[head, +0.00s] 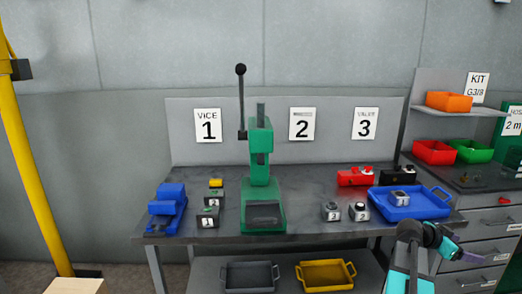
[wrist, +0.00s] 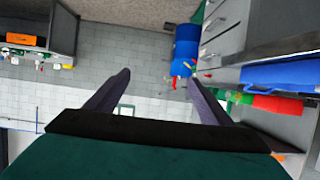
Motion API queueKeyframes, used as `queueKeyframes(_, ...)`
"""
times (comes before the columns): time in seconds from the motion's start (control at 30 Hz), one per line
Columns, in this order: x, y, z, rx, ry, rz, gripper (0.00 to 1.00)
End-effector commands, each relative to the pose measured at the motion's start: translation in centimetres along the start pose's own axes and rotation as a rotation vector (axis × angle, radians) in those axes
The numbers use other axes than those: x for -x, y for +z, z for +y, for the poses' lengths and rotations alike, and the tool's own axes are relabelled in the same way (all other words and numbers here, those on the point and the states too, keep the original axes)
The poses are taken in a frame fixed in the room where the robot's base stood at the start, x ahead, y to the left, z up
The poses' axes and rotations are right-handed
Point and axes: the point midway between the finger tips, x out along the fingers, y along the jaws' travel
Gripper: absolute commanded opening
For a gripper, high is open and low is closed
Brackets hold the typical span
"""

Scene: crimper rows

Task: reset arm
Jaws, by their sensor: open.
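My gripper (head: 467,257) is at the lower right of the head view, in front of the drawer cabinet and to the right of the blue tray (head: 447,206). In the wrist view my gripper (wrist: 157,80) shows two dark fingers spread wide apart with nothing between them.
The workbench (head: 300,190) carries a blue vice (head: 168,208), a green press (head: 261,180), several small grey blocks and a red device (head: 355,177). The drawer cabinet (head: 485,230) stands close beside my gripper. A yellow tray (head: 326,276) sits on the lower shelf.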

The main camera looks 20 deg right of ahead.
Motion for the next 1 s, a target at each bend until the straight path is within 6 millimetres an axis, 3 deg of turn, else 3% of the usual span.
queueKeyframes(0.27,1.9,4.0,-3.1,0.056,-0.043,-0.022,0.75)
queueKeyframes(0.43,3.9,8.6,-5.8,0.118,-0.084,-0.046,0.75)
queueKeyframes(0.7,8.8,20.4,-9.4,0.248,-0.168,-0.134,0.75)
queueKeyframes(1.0,14.6,34.1,-9.8,0.411,-0.236,-0.266,0.75)
